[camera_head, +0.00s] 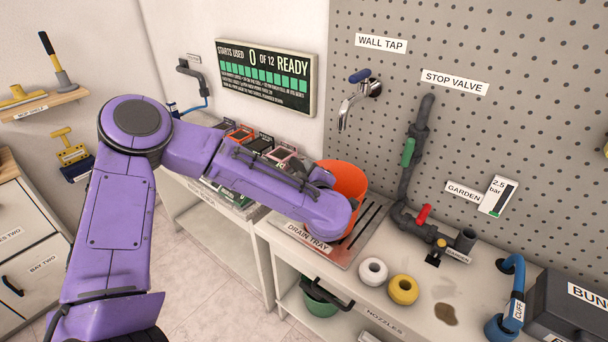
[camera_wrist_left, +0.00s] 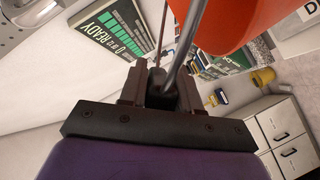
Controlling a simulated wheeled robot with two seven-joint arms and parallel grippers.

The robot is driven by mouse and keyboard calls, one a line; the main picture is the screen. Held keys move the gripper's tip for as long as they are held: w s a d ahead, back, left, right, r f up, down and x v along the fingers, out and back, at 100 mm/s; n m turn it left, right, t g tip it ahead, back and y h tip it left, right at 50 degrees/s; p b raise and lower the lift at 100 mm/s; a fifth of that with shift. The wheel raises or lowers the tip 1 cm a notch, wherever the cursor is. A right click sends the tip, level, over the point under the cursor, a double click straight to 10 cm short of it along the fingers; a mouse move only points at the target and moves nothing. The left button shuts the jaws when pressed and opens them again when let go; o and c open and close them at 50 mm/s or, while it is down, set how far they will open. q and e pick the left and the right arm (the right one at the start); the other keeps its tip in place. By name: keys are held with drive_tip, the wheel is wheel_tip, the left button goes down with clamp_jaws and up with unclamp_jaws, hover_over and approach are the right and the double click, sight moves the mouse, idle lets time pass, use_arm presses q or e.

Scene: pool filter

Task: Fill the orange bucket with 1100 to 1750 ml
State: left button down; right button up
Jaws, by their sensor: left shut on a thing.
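The orange bucket (camera_head: 345,178) is at the drain tray (camera_head: 368,222), partly hidden behind my purple left arm. I cannot tell whether it rests on the tray or hangs just above it. The wall tap (camera_head: 362,92), with a blue handle, is on the wall above the bucket; no water shows at its spout. In the left wrist view, my left gripper (camera_wrist_left: 160,98) is shut on the dark grip of a metal bucket handle (camera_wrist_left: 186,45), with the orange bucket (camera_wrist_left: 235,20) at the upper right. The bucket's inside is mostly hidden. My right gripper is not in view.
A stop valve (camera_head: 408,150) with a green handle and a red-handled garden valve (camera_head: 423,214) stand right of the tray. A green bucket (camera_head: 320,298) is below. The wall board (camera_head: 266,76) reads READY.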

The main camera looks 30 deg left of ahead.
use_arm(q)
drive_tip(key=shift+f, duration=0.45)
drive_tip(key=c, duration=0.7)
unclamp_jaws()
drive_tip(key=b+v, duration=0.2)
drive_tip(key=v, duration=0.8)
drive_tip(key=w+d+f+m+t+h, duration=0.15)
drive_tip(key=d+f+m+h, duration=0.35)
drive_tip(key=f, duration=0.5)
drive_tip(key=s+a+f+m+g+h, duration=0.1)
drive_tip(key=s+f+m+h, duration=0.1)
drive_tip(key=s+f, duration=0.35)
drive_tip(key=s+f+m+g+h, duration=0.1)
drive_tip(key=s+f+m, duration=0.1)
drive_tip(key=f, duration=0.6)
drive_tip(key=s+a+f+m+g, duration=0.1)
drive_tip(key=s+a+f+g, duration=0.1)
drive_tip(key=s+f, duration=0.2)
drive_tip(key=s+a+f+m+g, duration=0.1)
drive_tip(key=s+f, duration=0.4)
drive_tip(key=s, duration=0.5)
drive_tip(key=s+a+f+m+g, duration=0.2)
drive_tip(key=s+a+f+g, duration=0.2)
drive_tip(key=s, duration=0.3)
drive_tip(key=shift+s+a+f, duration=0.3)
drive_tip(key=shift+a+f, duration=0.25)
drive_tip(key=shift+f, duration=0.05)
